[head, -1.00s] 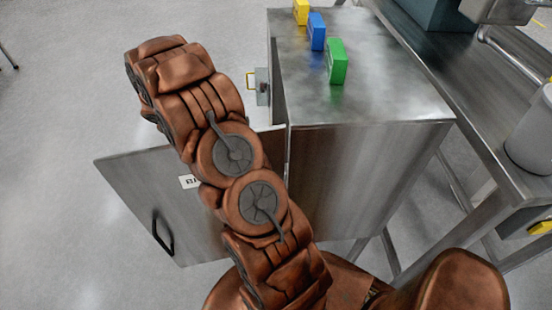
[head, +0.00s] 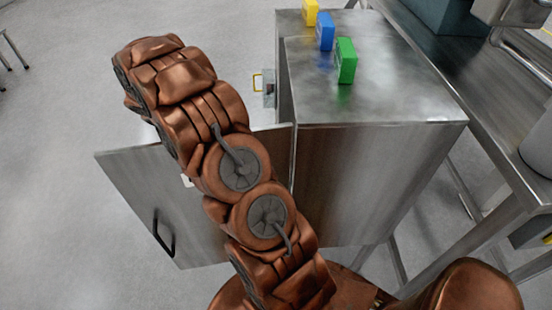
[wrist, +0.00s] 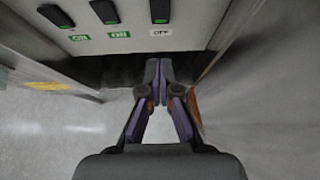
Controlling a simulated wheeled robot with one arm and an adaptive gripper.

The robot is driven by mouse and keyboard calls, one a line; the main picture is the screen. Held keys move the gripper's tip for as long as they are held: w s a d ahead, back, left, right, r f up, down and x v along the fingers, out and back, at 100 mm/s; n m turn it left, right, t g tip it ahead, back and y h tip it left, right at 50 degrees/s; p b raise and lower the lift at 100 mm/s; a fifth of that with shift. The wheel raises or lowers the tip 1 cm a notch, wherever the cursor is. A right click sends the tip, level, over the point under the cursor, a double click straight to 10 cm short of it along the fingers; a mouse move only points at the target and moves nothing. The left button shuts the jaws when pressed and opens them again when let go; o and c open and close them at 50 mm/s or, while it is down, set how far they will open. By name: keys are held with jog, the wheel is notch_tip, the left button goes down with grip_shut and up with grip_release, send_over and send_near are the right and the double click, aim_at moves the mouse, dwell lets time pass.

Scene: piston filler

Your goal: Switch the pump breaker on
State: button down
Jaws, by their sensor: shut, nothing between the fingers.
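In the wrist view a light panel (wrist: 230,18) crosses the top, with a row of black breaker switches. The left switch (wrist: 55,15) and the middle switch (wrist: 104,11) have green ON labels below them. The right switch (wrist: 160,10) has a white OFF label (wrist: 160,33); its top is cut off. No name on any switch is readable. My gripper (wrist: 161,66) is shut and empty, its tips in front of the dark strip below the OFF label in the picture. I cannot tell whether it touches. The head view hides my gripper.
In the head view the cabinet door (head: 125,175) with a black handle (head: 163,235) stands open beside my arm. Yellow (head: 310,12), blue (head: 325,32) and green (head: 346,60) blocks sit on the cabinet (head: 400,95). A steel table (head: 460,75) is at right.

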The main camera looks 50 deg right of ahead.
jog(key=shift+w+a+f+b, duration=0.1)
jog(key=shift+f+b, duration=0.25)
jog(key=shift+b, duration=0.4)
jog(key=shift+w+a+f+b, duration=0.1)
jog(key=shift+f+b, duration=0.25)
jog(key=shift+b, duration=0.4)
jog(key=shift+s, duration=0.15)
jog(key=r+p+x, duration=0.1)
jog(key=p+x, duration=0.2)
jog(key=x, duration=1)
jog(key=shift+s+d, duration=0.5)
